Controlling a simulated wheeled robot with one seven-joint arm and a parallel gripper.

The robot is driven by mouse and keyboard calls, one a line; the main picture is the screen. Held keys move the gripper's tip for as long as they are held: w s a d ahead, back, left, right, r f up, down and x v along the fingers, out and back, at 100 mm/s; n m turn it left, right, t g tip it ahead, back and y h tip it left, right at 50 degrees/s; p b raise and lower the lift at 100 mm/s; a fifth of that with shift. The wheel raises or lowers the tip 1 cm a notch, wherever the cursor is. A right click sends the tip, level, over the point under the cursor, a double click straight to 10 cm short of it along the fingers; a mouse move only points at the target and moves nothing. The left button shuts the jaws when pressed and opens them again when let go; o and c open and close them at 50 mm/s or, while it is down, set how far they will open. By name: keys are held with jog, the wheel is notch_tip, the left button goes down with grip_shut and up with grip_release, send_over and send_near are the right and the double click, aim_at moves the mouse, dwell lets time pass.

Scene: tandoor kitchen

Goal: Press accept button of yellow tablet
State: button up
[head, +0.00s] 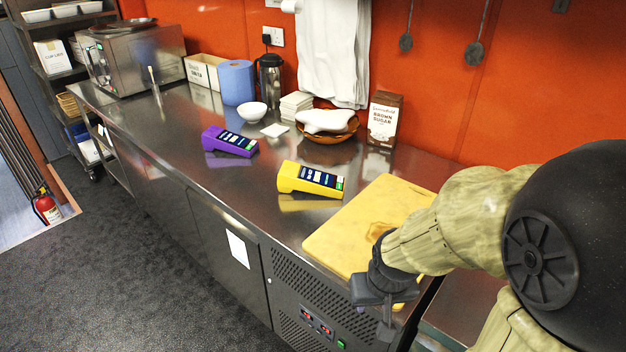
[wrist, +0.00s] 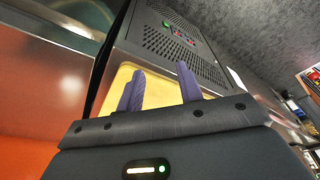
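The yellow tablet (head: 290,177) is a wedge-shaped terminal on the steel counter in the head view, left of the yellow cutting board. Its dark screen faces up, with a small green patch (head: 339,184) at its right end; I cannot read its label. My gripper (wrist: 161,82) is open and empty, with its two fingers apart in the wrist view. In the head view my gripper (head: 384,305) is at the board's front edge, to the right of and nearer than the tablet, not touching it. The tablet does not show in the wrist view.
A similar purple terminal (head: 229,141) stands left of the yellow one. The cutting board (head: 345,232) lies between the tablet and my arm. Behind are a brown bowl (head: 327,136) with white cloth and a brown sugar box (head: 384,119). The counter front is clear.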

jog(key=shift+c, duration=0.5)
grip_shut()
dwell(1.5)
